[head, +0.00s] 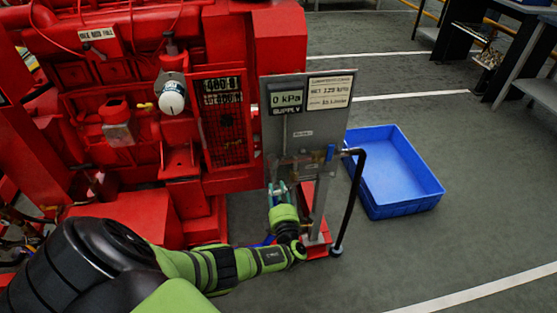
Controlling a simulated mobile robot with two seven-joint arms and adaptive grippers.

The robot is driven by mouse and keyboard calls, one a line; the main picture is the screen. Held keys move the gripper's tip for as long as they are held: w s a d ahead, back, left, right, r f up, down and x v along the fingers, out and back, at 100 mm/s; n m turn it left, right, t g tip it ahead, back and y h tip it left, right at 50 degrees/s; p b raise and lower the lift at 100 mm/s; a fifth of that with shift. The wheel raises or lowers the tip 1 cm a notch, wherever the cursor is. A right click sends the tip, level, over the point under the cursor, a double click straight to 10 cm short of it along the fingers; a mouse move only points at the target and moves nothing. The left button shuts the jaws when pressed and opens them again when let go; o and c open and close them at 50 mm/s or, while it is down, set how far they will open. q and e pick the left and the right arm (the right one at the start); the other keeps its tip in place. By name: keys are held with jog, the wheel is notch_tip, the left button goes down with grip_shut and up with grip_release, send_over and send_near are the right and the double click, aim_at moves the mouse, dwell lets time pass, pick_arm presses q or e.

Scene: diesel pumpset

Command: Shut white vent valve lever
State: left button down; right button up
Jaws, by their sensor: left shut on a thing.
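A blue lever (331,152) sits on the pipework farther right. My right gripper is not in view.
The red engine (190,150) fills the left side. A black hose (353,200) hangs from the panel's right side to the floor. A blue crate (428,203) stands right of it. Dark benches are at the upper right. The floor at lower right is clear.

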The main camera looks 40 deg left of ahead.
pick_arm(q)
jog(key=shift+w+a+r+m+p, duration=0.1)
jog(key=shift+r+m+p, duration=0.3)
jog(key=shift+r, duration=0.1)
jog(key=c, duration=0.9)
grip_release()
jog(key=shift+c, duration=0.2)
jog(key=shift+f, duration=0.1)
jog(key=shift+s+d+f, duration=0.1)
jog(key=shift+s+d, duration=0.25)
jog(key=shift+d, duration=0.1)
jog(key=v, duration=1.1)
